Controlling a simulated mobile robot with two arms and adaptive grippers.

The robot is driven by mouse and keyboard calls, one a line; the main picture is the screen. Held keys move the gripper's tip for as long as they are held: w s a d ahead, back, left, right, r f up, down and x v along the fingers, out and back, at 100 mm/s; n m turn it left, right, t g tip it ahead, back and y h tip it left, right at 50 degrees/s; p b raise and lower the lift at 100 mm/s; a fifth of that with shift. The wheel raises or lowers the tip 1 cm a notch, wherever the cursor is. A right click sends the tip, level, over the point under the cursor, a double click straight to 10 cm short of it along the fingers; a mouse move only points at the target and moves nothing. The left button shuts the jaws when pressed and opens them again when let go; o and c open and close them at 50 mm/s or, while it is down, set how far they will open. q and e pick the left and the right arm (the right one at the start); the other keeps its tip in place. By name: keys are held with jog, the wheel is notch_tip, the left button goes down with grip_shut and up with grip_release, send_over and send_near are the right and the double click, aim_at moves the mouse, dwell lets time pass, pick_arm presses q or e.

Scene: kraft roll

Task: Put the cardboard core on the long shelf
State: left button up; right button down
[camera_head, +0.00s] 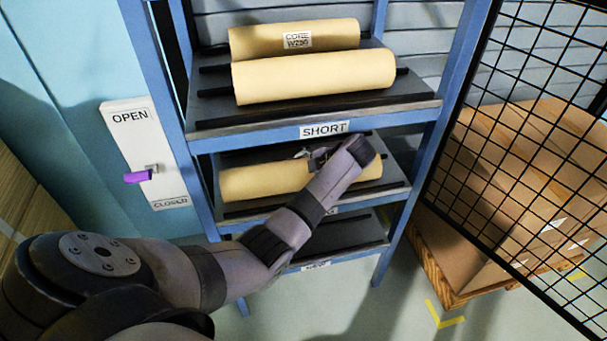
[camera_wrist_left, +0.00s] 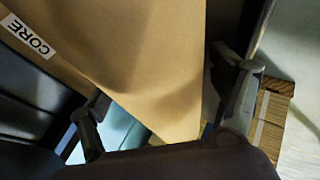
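A tan cardboard core (camera_head: 262,182) lies across the middle shelf (camera_head: 395,189) of a blue rack, below the board marked SHORT. The middle shelf's own label is mostly hidden by my arm; only a last letter like "G" shows. My left gripper (camera_head: 318,155) is over this core, partly hidden by my wrist. In the left wrist view the core (camera_wrist_left: 165,65), with a CORE label, shows between widely spread fingers (camera_wrist_left: 165,115), with gaps on both sides. The left gripper looks open. My right gripper is in neither view.
Two more tan cores, a rear one (camera_head: 345,33) labelled CORE W250 and a front one (camera_head: 315,75), lie on the SHORT shelf (camera_head: 415,88). The bottom shelf (camera_head: 335,236) looks empty. A mesh panel (camera_head: 530,130) and boxes on a pallet (camera_head: 500,215) stand at right. An OPEN/CLOSED plate (camera_head: 130,120) is at left.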

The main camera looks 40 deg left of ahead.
pick_arm(q)
jog(key=shift+r, duration=0.1)
jog(key=shift+d+r, duration=0.25)
jog(key=shift+d, duration=0.05)
jog(key=v, duration=1.1)
jog(key=shift+b, duration=0.3)
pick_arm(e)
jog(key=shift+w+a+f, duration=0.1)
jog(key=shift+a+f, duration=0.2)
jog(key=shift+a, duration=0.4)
